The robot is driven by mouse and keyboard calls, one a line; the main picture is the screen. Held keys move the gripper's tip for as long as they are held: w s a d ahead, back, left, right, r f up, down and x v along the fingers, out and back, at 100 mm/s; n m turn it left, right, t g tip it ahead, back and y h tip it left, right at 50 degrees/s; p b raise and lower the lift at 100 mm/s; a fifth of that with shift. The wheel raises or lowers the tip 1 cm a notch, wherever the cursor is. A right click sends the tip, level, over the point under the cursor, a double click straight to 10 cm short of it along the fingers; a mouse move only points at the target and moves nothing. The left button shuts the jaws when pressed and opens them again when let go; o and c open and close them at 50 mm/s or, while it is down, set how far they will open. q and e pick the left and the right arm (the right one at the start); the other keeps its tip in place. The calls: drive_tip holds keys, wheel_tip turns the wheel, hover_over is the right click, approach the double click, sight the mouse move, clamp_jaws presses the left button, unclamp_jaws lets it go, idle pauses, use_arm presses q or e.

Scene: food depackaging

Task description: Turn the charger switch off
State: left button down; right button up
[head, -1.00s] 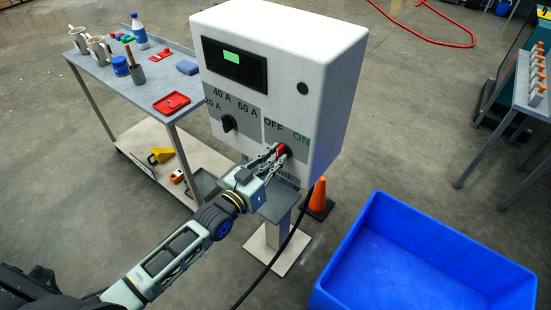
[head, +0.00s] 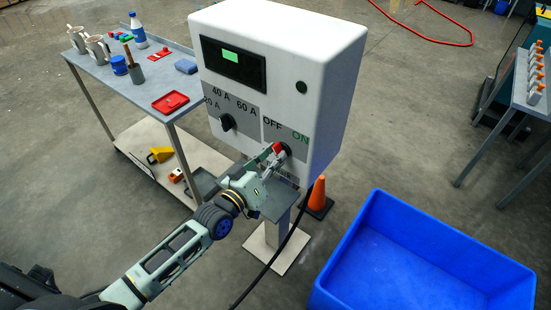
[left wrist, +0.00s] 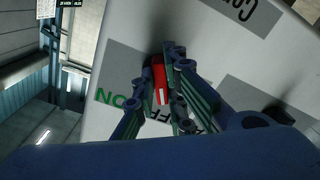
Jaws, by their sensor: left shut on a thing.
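The charger (head: 340,60) is a white box on a post with a lit green display (head: 231,57). Its red switch (head: 277,148) sits below the OFF and ON labels at the lower right of the panel. My left gripper (head: 274,160) is shut on this switch, with the fingers partly hiding it. The left wrist view shows the red switch (left wrist: 160,82) between the fingers, its white mark toward the OFF label (left wrist: 192,126) rather than the ON label (left wrist: 118,98). Whether it is fully at OFF is hard to tell. My right gripper is not in view.
A black dial (head: 227,122) with ampere labels is left of the switch. A grey cart (head: 135,88) with small items stands at the left. A blue bin (head: 440,246) is at the lower right. An orange cone (head: 318,192) and a black cable (head: 268,265) are near the post.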

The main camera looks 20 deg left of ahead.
use_arm(q)
drive_tip(key=shift+f, duration=0.1)
drive_tip(key=c, duration=1.8)
unclamp_jaws()
drive_tip(key=v, duration=1.2)
